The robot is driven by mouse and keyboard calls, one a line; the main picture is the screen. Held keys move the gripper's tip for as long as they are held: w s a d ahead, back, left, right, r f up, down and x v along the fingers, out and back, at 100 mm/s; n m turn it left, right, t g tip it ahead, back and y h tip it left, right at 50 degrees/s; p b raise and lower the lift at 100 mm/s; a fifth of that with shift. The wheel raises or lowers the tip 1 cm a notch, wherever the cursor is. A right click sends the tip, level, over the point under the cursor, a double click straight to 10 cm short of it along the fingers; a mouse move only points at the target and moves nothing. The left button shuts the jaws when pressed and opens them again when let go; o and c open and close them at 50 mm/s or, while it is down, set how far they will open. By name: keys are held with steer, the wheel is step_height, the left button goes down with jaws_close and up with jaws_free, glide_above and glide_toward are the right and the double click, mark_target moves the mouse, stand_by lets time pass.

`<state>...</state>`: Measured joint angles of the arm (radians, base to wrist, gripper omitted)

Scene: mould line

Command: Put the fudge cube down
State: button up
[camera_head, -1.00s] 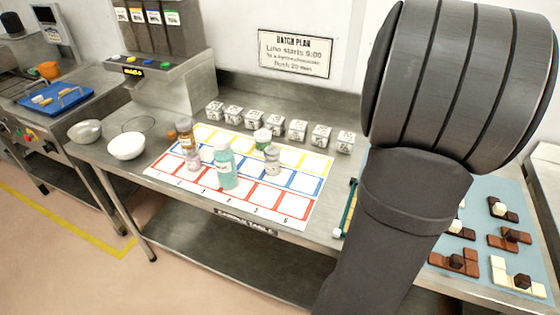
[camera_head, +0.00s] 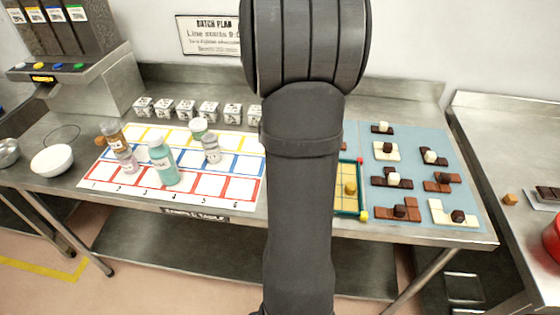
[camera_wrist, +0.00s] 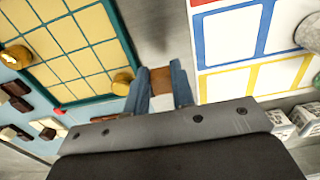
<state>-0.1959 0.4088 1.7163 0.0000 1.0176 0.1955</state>
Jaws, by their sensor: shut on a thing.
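My gripper (camera_wrist: 163,88) is shut on a brown fudge cube (camera_wrist: 160,78), which shows between the two blue-grey fingers in the wrist view. The cube is over the bare steel strip of the table (camera_wrist: 160,30), between the yellow gridded tray (camera_wrist: 75,50) and the coloured-square mat (camera_wrist: 240,40). I cannot tell whether the cube touches the table. In the head view my arm hides the gripper and cube, and part of the gridded tray (camera_head: 362,203).
A golden round piece (camera_head: 350,187) sits in the tray. A blue mat (camera_head: 465,205) with several chocolate pieces lies to its right. Bottles, such as a teal one (camera_head: 163,165), stand on the coloured mat (camera_head: 135,192). Labelled white cubes (camera_head: 208,112) line the back. A small orange-brown cube (camera_head: 510,199) is on the right table.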

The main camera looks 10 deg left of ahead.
steer(key=shift+f, duration=1.95)
steer(key=shift+f, duration=0.15)
steer(key=o, duration=0.9)
steer(key=shift+o, duration=0.2)
step_height(320, 180, up, 11)
steer(key=shift+r, duration=0.7)
steer(key=shift+c, duration=1)
